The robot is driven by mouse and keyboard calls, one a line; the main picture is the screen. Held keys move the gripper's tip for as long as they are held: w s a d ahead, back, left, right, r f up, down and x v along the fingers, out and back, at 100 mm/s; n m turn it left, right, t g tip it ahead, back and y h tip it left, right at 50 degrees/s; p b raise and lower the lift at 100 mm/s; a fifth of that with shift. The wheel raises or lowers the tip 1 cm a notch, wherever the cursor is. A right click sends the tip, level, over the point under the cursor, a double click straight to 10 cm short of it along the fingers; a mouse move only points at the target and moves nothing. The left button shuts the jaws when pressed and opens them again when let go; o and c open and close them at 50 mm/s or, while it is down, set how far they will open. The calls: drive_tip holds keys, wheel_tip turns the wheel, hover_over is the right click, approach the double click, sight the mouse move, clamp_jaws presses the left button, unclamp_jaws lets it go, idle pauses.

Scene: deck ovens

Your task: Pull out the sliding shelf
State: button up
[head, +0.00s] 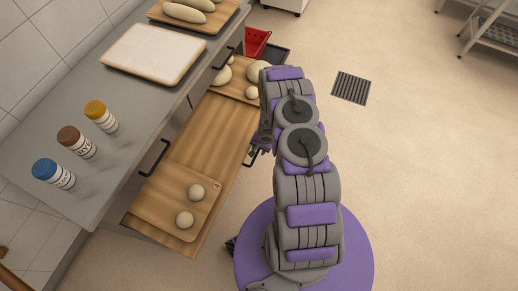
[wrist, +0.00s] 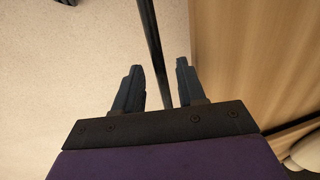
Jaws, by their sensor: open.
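The wooden sliding shelf (head: 215,133) sticks out from under the grey counter. Its dark bar handle (head: 249,162) is on the edge facing me, partly hidden by my arm. My gripper (head: 261,146) is at this edge, largely hidden behind my arm in the head view. In the wrist view my gripper (wrist: 158,68) is open, with the black handle bar (wrist: 150,42) running between its two fingers. A gap shows on the left finger's side; the bar lies nearer the right finger. Contact cannot be told. The shelf's wood (wrist: 255,55) fills the right side there.
Boards with dough balls (head: 184,220) lie on the shelf. The counter (head: 75,130) carries several jars, a pale tray (head: 155,53) and a loaf board. Counter handles (head: 155,157) project nearby. A red bin (head: 256,43) stands beyond.

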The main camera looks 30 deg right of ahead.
drive_tip(key=shift+r, duration=0.1)
wheel_tip(320, 180, up, 17)
drive_tip(key=s+d+p, duration=0.2)
drive_tip(key=p, duration=0.5)
drive_tip(key=shift+s, duration=0.25)
drive_tip(key=shift+d, duration=0.1)
